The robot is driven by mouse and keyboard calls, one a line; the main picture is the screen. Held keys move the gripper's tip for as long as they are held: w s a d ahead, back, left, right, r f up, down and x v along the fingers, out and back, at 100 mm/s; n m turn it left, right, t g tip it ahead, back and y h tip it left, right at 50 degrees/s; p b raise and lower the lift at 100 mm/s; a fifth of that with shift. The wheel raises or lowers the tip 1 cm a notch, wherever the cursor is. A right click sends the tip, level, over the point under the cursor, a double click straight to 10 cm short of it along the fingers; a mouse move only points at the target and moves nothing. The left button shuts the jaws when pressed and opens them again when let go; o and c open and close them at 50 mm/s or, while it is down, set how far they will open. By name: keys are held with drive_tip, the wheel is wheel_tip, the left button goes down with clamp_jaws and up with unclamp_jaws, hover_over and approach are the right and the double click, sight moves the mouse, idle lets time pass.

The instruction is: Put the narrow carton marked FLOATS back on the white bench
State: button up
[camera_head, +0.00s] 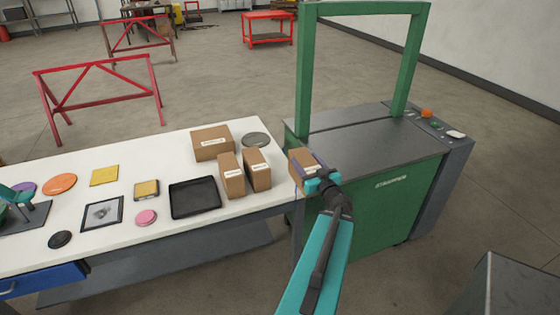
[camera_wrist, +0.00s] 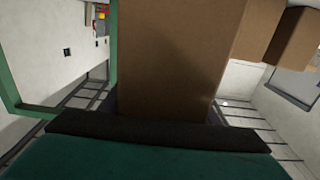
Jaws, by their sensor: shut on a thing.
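My gripper (camera_head: 322,181) is shut on a brown carton (camera_head: 302,166) with a white label; the label is too small to read. The carton is at the right end of the white bench (camera_head: 150,229), in front of the green machine. In the wrist view the held carton (camera_wrist: 170,60) fills the middle, above the dark gripper edge (camera_wrist: 160,136). Two narrow labelled cartons, one at the left (camera_head: 231,175) and one at the right (camera_head: 257,170), stand on the bench left of my gripper. I cannot read which is marked FLOATS.
A wider carton (camera_head: 212,142) and a grey disc (camera_head: 256,139) lie behind the narrow cartons. A black tray (camera_head: 194,198) is to their left. The green strapping machine (camera_head: 385,195) with its tall arch stands right of the bench. Bare bench shows near its front right edge.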

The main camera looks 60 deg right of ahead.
sight(298, 157)
drive_tip(key=shift+w+d+f+b, duration=0.15)
drive_tip(key=shift+w+b, duration=0.35)
drive_tip(key=shift+b, duration=0.9)
drive_tip(key=shift+w+d+f+b, duration=0.15)
drive_tip(key=shift+w+b, duration=0.3)
drive_tip(key=shift+b, duration=0.9)
drive_tip(key=shift+w+b, duration=0.1)
drive_tip(key=shift+b, duration=0.25)
drive_tip(key=b+x, duration=0.2)
drive_tip(key=b, duration=0.1)
drive_tip(key=shift+w+a, duration=0.1)
drive_tip(key=shift+w, duration=0.3)
drive_tip(key=w+d, duration=0.3)
drive_tip(key=w, duration=0.6)
drive_tip(key=shift+f, duration=0.3)
drive_tip(key=shift+d, duration=0.1)
drive_tip(key=shift+w+d+f, duration=0.1)
drive_tip(key=shift+w+f, duration=0.15)
drive_tip(key=shift+f, duration=0.65)
drive_tip(key=shift+w+d+f, duration=0.1)
drive_tip(key=shift+w+f, duration=0.2)
drive_tip(key=shift+f, duration=0.6)
drive_tip(key=shift+f, duration=0.15)
